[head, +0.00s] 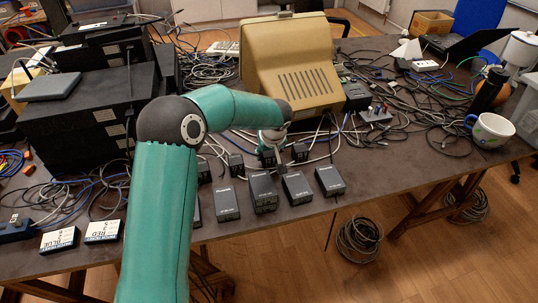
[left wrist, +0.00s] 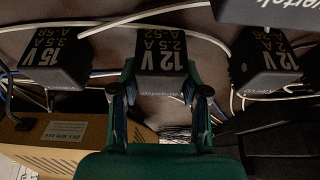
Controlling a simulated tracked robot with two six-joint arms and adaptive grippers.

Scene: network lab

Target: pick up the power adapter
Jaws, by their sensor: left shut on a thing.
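Several black power adapters stand in two rows near the table's front edge in the head view. The front row includes adapters at left (head: 227,204), in the middle (head: 263,192) and at right (head: 329,180). My left gripper (head: 269,150) reaches down to the smaller back row. In the left wrist view its fingers (left wrist: 160,82) are shut on the sides of a black power adapter (left wrist: 160,50) marked 12 V, 2.5 A, A-52. A 15 V, 3.5 A adapter (left wrist: 52,62) is to its left and another 12 V adapter (left wrist: 264,58) to its right, both apart from the fingers. My right gripper is not in view.
A beige monitor (head: 290,65) stands just behind the adapters. Loose cables lie around them. Black stacked equipment (head: 75,120) is at left, two small labelled boxes (head: 103,231) at front left, and a mug (head: 490,130) at right. The front right tabletop is mostly bare.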

